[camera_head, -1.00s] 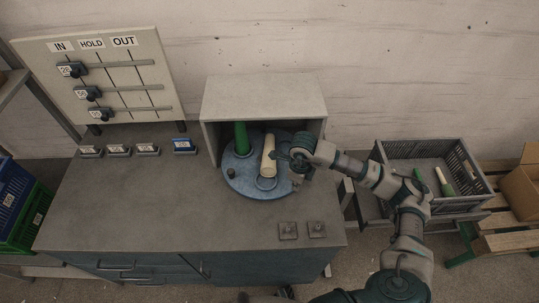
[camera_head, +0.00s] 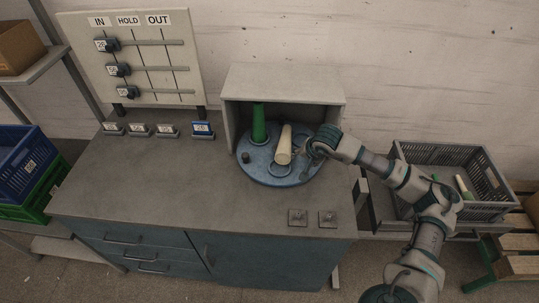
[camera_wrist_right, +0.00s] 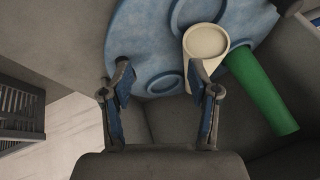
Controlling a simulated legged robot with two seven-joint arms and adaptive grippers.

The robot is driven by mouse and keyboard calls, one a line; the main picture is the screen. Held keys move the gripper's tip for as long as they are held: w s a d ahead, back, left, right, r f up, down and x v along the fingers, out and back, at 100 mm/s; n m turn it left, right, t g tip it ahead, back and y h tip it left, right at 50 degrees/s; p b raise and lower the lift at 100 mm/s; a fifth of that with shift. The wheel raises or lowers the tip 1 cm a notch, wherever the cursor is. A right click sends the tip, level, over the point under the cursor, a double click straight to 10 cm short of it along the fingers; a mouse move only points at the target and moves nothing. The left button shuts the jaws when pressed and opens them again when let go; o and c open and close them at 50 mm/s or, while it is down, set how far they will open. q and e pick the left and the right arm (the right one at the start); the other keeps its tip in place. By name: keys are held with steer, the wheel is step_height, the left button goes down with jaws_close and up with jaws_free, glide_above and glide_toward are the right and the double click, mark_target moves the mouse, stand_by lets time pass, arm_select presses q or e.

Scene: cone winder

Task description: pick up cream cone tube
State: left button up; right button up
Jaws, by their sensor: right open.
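The cream cone tube (camera_head: 284,144) is on the blue round plate (camera_head: 268,179) inside the open-fronted grey box. In the right wrist view, its pale round end (camera_wrist_right: 206,41) faces the camera, near the right-hand finger. My right gripper (camera_head: 310,155) is just right of the tube, over the plate's right side. In the right wrist view, its two fingers (camera_wrist_right: 160,75) are apart with nothing between them, and the tube is outside the gap. My left gripper is not in view.
A green cone tube (camera_head: 259,124) stands left of the cream one; it also shows in the right wrist view (camera_wrist_right: 262,90). The box (camera_head: 283,83) encloses the plate's back. A small dark knob (camera_head: 245,157) sits on its left. A grey crate (camera_head: 437,153) stands right. The bench front-left is clear.

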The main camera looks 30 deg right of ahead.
steer(key=shift+w+r, duration=0.1)
steer(key=shift+w, duration=0.3)
glide_toward(287, 138)
steer(key=x, duration=0.3)
steer(key=s+x, duration=0.1)
steer(key=x, duration=0.1)
steer(key=shift+w+d+f+p, duration=0.1)
steer(key=shift+d+f+p, duration=0.1)
steer(key=shift+f+p, duration=0.25)
steer(key=shift+w+a+n, duration=0.2)
steer(key=shift+w+n, duration=0.1)
steer(key=shift+w, duration=0.3)
steer(key=shift+w+f, duration=0.15)
steer(key=shift+f, duration=0.15)
steer(key=x, duration=0.3)
steer(key=shift+w+f+b, duration=0.15)
steer(key=shift+f+b, duration=0.15)
steer(key=shift+f, duration=0.1)
steer(key=shift+w+d+f, duration=0.2)
steer(key=shift+d+f, duration=0.1)
steer(key=shift+f, duration=0.1)
steer(key=shift+a, duration=0.2)
